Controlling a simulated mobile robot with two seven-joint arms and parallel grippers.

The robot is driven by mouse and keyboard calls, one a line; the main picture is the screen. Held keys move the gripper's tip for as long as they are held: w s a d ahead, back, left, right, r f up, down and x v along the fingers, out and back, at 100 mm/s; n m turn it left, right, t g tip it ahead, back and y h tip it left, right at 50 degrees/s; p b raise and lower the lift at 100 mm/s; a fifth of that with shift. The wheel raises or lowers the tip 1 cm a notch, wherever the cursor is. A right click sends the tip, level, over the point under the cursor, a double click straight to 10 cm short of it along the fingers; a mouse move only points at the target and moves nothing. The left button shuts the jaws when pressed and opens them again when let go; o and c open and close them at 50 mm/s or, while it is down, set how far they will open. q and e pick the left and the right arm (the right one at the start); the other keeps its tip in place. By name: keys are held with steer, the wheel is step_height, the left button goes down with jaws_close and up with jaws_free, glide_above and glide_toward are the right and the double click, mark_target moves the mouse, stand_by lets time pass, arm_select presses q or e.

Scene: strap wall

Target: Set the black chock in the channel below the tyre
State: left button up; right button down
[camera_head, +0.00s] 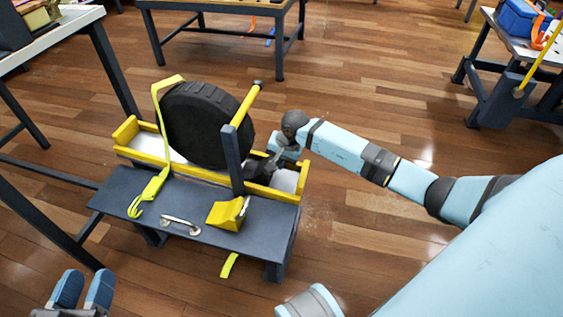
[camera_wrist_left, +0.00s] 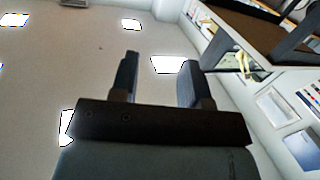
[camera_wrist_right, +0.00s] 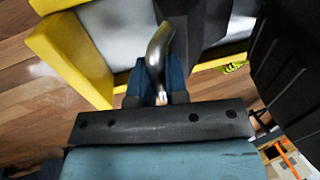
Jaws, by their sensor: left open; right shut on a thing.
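The black tyre (camera_head: 205,125) stands upright in the yellow-walled channel (camera_head: 150,158), which has a pale floor. The black chock (camera_head: 257,170) is at the channel's right end, partly hidden by the dark post and my right arm. In the right wrist view the chock (camera_wrist_right: 200,22) is over the pale floor, with the tyre (camera_wrist_right: 292,70) to its right. My right gripper (camera_head: 283,158) is shut on the chock's bent metal handle (camera_wrist_right: 158,55). I cannot tell whether the chock rests on the floor or touches the tyre. My left gripper (camera_head: 85,288) is open and empty, low at left.
A dark post (camera_head: 232,160) with a yellow bar (camera_head: 246,104) rises beside the channel. A yellow strap (camera_head: 160,130) hangs over the tyre's left. A yellow wedge (camera_head: 224,214) and a metal handle (camera_head: 180,225) are on the dark bench top (camera_head: 125,190). Other tables stand around.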

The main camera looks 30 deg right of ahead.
arm_select(q)
steer(key=shift+f, duration=0.1)
arm_select(e)
steer(key=c, duration=1.1)
jaws_free()
steer(key=shift+o, duration=0.2)
steer(key=shift+r, duration=0.3)
arm_select(q)
steer(key=shift+n+t, duration=0.5)
steer(key=shift+n, duration=0.4)
steer(key=r+p, duration=0.2)
steer(key=s+r+p, duration=0.1)
steer(key=r+p, duration=0.1)
steer(key=p, duration=0.1)
steer(key=shift+d, duration=0.2)
arm_select(e)
steer(key=v, duration=1.3)
steer(key=shift+r, duration=0.2)
